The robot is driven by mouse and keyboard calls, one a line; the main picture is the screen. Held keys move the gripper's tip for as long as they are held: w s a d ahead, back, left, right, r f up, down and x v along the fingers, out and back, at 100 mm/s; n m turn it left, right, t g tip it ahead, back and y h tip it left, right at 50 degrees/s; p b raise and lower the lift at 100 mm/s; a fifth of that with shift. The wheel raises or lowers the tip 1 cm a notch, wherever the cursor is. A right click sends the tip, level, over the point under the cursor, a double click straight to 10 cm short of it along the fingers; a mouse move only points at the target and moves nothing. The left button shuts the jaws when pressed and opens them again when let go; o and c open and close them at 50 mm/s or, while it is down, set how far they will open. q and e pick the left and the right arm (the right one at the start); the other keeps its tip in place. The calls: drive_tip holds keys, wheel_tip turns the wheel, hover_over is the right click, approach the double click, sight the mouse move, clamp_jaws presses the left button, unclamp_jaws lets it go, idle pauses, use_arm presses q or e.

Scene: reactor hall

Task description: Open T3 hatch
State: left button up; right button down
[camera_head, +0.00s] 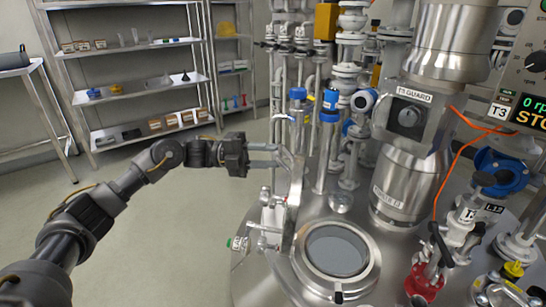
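The T3 vessel's round hatch opening (301,261) has a bright metal rim on the vessel top at lower centre, with a smooth grey-blue surface inside it. A metal plate, seemingly the hatch lid seen nearly edge-on (296,180), stands upright at the far left side of the rim. My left gripper (277,156) comes in from the left at about the height of the plate's upper part. Its two thin fingers are apart, with their tips close to the plate; I cannot tell whether they touch it. My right gripper is not in view.
Pipes and blue-capped fittings (328,105) stand behind the hatch. A red-based valve (424,280) and orange cable (447,165) are at right. Shelves (140,95) stand at back left; the floor before them is clear.

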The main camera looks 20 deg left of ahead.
use_arm(q)
drive_tip(key=v, duration=0.9)
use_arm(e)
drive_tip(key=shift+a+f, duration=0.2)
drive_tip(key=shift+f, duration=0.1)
use_arm(q)
drive_tip(key=shift+s+a+f, duration=0.1)
drive_tip(key=shift+a+f, duration=0.05)
drive_tip(key=shift+a, duration=0.05)
